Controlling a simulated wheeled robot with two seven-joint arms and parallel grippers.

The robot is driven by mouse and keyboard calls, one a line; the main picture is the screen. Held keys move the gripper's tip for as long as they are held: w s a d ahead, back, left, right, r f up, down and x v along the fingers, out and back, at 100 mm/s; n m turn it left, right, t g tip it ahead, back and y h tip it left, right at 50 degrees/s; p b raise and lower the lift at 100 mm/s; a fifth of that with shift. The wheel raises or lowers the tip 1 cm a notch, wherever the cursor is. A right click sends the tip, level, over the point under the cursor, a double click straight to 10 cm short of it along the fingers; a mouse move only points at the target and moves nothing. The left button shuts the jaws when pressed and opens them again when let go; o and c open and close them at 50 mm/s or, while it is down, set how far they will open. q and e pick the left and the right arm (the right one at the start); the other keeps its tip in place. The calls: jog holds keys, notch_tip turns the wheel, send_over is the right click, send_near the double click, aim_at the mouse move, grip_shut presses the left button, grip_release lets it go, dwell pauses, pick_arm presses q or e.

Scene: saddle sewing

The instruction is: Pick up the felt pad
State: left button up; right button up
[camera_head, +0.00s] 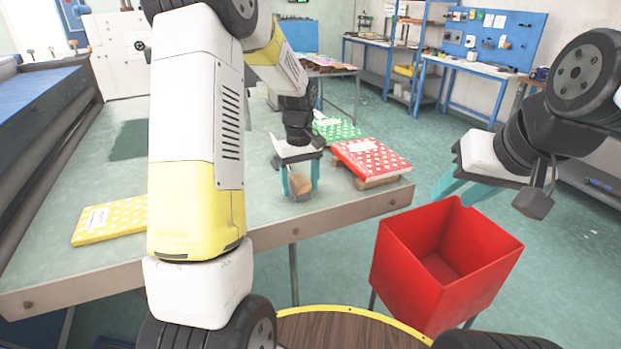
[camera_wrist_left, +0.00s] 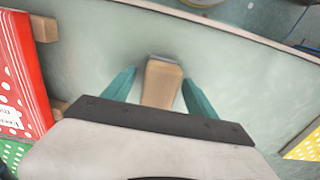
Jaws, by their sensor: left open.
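A small tan block (camera_head: 300,183) with a thin grey layer on its end stands on the workbench near the front edge. It may be the felt pad; I cannot tell for sure. My left gripper (camera_head: 299,187) is open over it, pointing down. In the left wrist view the block (camera_wrist_left: 161,82) lies between the two teal fingers (camera_wrist_left: 160,93), with a gap on each side. My right gripper (camera_head: 457,192) is apart from the bench, above the red bin's back rim, with its teal fingers spread and nothing seen between them.
A red dotted pack (camera_head: 371,157) rests on wooden strips right of the block, with a green dotted pack (camera_head: 337,130) behind. A yellow dotted pack (camera_head: 110,219) lies at left. The red bin (camera_head: 440,262) stands off the bench's front right. The bench surface (camera_head: 110,185) is largely clear.

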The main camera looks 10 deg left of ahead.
aim_at(300, 180)
pick_arm(q)
grip_shut()
jog(key=shift+r, duration=0.1)
jog(key=shift+r, duration=0.45)
jog(key=r, duration=0.2)
jog(key=shift+s+d+r, duration=0.1)
jog(key=shift+s+r, duration=0.2)
jog(key=shift+r, duration=0.1)
jog(key=s+d+r, duration=0.1)
jog(key=s+d, duration=0.3)
jog(key=s, duration=1)
jog(key=shift+s, duration=0.4)
jog(key=shift+d+r, duration=0.1)
